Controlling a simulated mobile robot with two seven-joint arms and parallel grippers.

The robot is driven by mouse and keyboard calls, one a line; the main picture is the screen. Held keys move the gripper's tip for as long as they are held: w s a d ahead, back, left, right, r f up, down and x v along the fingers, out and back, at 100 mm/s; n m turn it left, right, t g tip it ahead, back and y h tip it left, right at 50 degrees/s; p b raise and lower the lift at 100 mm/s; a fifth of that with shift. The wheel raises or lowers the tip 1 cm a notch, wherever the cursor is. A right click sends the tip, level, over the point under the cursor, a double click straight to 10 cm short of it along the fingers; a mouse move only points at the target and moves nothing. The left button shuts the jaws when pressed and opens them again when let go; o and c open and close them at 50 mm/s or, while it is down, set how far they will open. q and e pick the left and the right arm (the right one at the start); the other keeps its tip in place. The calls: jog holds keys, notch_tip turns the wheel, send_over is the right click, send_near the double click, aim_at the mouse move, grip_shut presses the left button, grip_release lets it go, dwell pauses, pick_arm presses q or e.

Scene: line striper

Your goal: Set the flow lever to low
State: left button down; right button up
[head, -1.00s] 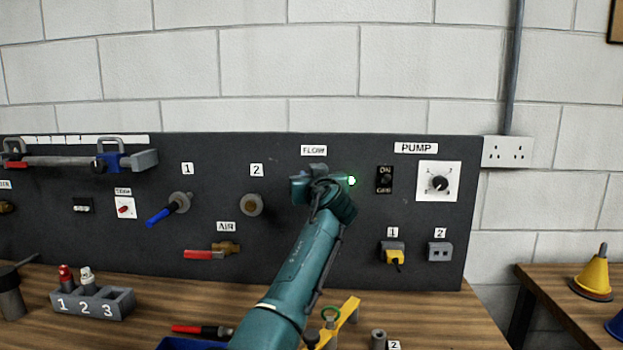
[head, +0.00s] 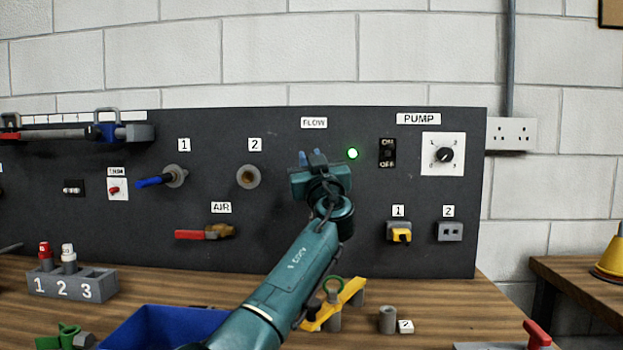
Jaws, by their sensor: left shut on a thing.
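A lit green lamp (head: 352,153) is just right of the gripper. My right gripper is not in view.
The panel (head: 290,245) also holds a blue-handled valve (head: 155,181), a red AIR handle (head: 190,234), an ON/OFF switch (head: 388,153) and the PUMP dial (head: 445,154). On the bench below are a blue bin (head: 165,325), a numbered grey rack (head: 75,284) and a yellow part (head: 350,290).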

pick_arm(q)
jog(key=shift+f+t+y+b, duration=0.3)
jog(key=shift+f, duration=0.05)
jog(key=shift+f+n+t+y, duration=0.2)
jog(key=shift+n+t+y, duration=0.1)
jog(key=shift+n, duration=0.1)
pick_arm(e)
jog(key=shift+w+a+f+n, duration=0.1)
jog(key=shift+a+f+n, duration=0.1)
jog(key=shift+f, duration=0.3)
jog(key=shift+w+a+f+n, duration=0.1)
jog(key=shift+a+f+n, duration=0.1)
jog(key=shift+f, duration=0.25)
pick_arm(q)
jog(key=c, duration=1.3)
grip_release()
jog(key=shift+c, duration=0.2)
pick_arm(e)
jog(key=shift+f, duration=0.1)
